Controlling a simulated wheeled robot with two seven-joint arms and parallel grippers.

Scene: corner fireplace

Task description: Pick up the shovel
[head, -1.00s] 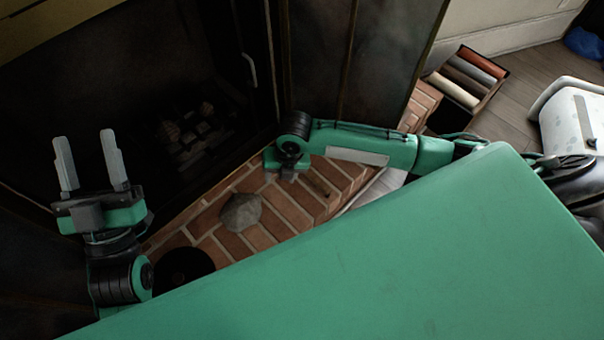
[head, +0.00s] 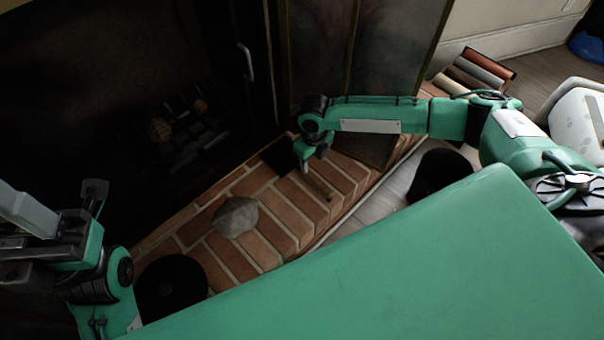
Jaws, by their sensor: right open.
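My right gripper (head: 304,164) hangs low over the brick hearth (head: 290,215), pointing down, open. Just below and right of it lies a thin, short brownish piece (head: 321,186), perhaps part of the shovel; I cannot tell. A dark flat patch lies beside the gripper on its left, also unclear. No shovel can be made out for certain. My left gripper (head: 58,212) is at the left edge, in front of the dark fireplace opening, its fingers apart and nothing seen between them.
A grey stone (head: 236,217) lies on the hearth. A black round object (head: 172,285) stands at lower left and a dark bucket-like object (head: 440,172) at right. A fireplace door (head: 318,60) stands behind the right arm. Several rolls (head: 475,72) lie at upper right.

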